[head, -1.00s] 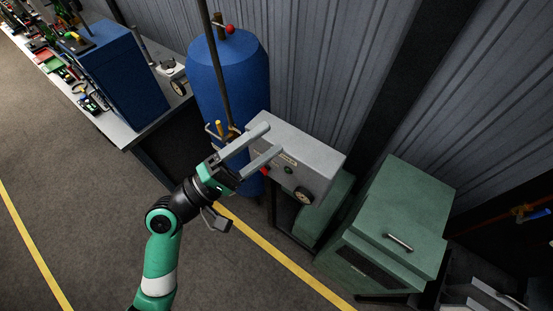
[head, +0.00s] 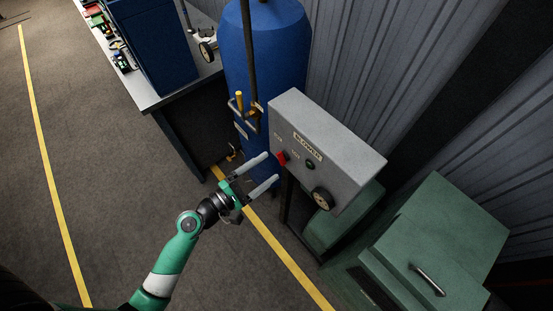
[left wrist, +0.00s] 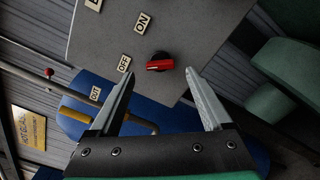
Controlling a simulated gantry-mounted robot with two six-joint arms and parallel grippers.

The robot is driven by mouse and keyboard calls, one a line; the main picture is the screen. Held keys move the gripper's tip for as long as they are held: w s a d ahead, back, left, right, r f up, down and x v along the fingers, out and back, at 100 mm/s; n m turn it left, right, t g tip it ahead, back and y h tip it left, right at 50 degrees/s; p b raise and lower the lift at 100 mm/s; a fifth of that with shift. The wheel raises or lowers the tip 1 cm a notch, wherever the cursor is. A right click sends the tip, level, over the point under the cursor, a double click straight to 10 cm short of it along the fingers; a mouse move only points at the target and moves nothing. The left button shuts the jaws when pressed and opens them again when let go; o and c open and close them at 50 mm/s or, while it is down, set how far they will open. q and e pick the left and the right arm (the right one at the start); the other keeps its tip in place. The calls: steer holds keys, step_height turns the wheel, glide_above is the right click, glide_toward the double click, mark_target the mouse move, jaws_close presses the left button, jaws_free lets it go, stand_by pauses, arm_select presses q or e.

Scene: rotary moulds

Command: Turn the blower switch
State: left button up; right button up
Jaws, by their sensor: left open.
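The blower switch (head: 282,158) is a small red knob on the front of a grey control box (head: 335,138) labelled BLOWER. In the left wrist view the red switch (left wrist: 160,63) sits beside plates reading OFF and ON, beyond the fingertips and roughly between them. My left gripper (head: 272,167) is open and empty, its two fingers pointing at the box front near the switch. It also shows in the left wrist view (left wrist: 158,82). I cannot tell whether a finger touches the box. My right gripper is not in view.
A tall blue tank (head: 262,55) with a pipe and a yellow-handled valve (head: 240,100) stands left of the box. A green cabinet (head: 440,240) stands at right, a workbench (head: 178,90) at left. Floor is clear.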

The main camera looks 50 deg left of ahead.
mark_target(282, 158)
arm_select(q)
steer(key=w, duration=0.4)
steer(key=shift+w+d, duration=0.1)
steer(key=shift+w, duration=0.05)
jaws_close()
